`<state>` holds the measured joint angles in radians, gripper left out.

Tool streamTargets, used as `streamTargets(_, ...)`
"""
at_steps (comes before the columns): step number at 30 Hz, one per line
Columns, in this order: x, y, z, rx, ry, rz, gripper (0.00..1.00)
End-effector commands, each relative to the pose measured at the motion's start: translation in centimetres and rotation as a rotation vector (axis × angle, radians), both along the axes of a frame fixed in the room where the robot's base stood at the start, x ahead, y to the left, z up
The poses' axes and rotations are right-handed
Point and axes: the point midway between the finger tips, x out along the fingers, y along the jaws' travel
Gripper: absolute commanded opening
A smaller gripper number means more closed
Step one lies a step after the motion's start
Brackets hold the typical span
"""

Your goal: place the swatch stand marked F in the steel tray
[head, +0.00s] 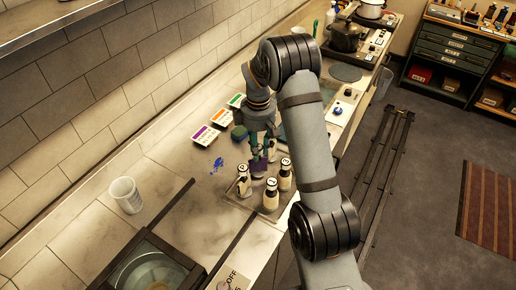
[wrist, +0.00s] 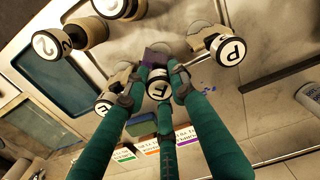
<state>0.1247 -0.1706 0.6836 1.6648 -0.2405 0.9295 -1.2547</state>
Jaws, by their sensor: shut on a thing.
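My gripper (head: 262,152) has several green fingers and is shut on a pale swatch stand with a round white label and a purple swatch (head: 259,169). In the wrist view my gripper (wrist: 157,82) closes around the labelled top (wrist: 159,90); its letter looks like F or L, partly hidden. Other cream stands with black-and-white tops (head: 270,195) surround it, close by. In the wrist view one stand looks marked P (wrist: 230,50) and another 2 (wrist: 46,43). A flat grey tray (head: 251,206) shows under the stands. I cannot tell whether the held stand touches it.
Coloured cards (head: 205,135) and a green block (head: 239,132) lie toward the wall. A blue mark (head: 216,165) is on the counter. A white cup (head: 125,194) stands at left. A dark blue tray (wrist: 75,85) shows in the wrist view.

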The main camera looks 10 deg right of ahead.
Motion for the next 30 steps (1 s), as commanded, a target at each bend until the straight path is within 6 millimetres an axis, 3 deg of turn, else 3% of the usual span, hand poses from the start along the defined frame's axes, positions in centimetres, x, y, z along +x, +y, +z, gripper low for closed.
streamTargets(30, 0.0, 0.0, -1.0, 0.000, -0.001, 0.000, 0.00)
